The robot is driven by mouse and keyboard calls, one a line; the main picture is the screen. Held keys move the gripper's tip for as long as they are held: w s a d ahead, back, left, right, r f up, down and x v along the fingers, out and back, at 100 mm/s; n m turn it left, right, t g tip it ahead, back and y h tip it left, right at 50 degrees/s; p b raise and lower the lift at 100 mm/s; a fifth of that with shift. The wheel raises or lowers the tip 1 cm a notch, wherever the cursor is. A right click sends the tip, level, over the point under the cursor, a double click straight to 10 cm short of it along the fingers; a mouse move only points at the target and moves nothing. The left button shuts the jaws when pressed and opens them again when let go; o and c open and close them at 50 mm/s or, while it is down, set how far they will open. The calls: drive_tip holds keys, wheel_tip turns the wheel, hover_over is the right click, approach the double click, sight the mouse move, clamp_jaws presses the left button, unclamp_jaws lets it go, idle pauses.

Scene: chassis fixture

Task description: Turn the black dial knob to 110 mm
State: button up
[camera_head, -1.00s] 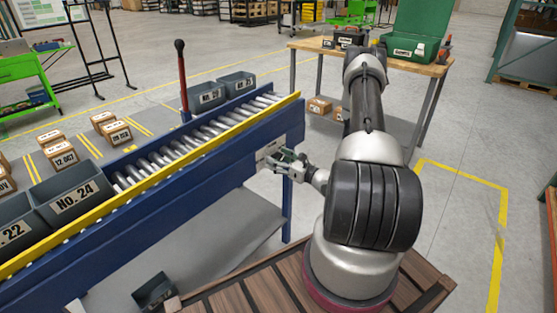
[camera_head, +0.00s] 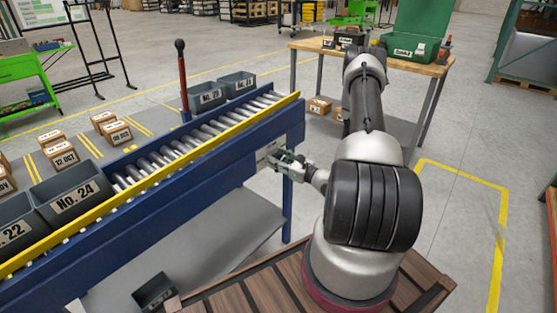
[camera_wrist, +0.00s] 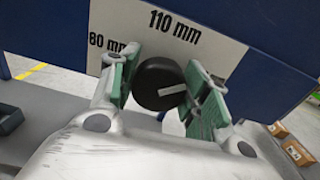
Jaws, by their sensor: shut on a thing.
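The black dial knob (camera_wrist: 153,86) shows in the wrist view between the green fingers of my gripper (camera_wrist: 162,88). The fingers are shut on its two sides. A white mark on the knob's face runs from near its middle to the right, tilted slightly up. The white scale plate (camera_wrist: 195,45) behind it reads "110 mm" above the knob and "80 mm" at upper left; the left finger overlaps the lower label's edge. In the head view my gripper (camera_head: 287,163) is at the plate (camera_head: 267,153) on the conveyor's end; the knob cannot be made out there.
The blue conveyor frame (camera_head: 200,170) with rollers runs left from my gripper. Grey bins (camera_head: 72,200) and a red lever (camera_head: 183,85) stand along it. A wooden workbench (camera_head: 420,68) with a green case is behind my arm. Cartons (camera_wrist: 298,152) show at lower right in the wrist view.

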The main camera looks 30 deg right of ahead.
drive_tip(key=n, duration=1)
drive_tip(key=shift+s+a+f, duration=0.1)
drive_tip(key=shift+n, duration=0.4)
drive_tip(key=o, duration=1)
drive_tip(key=v, duration=1.2)
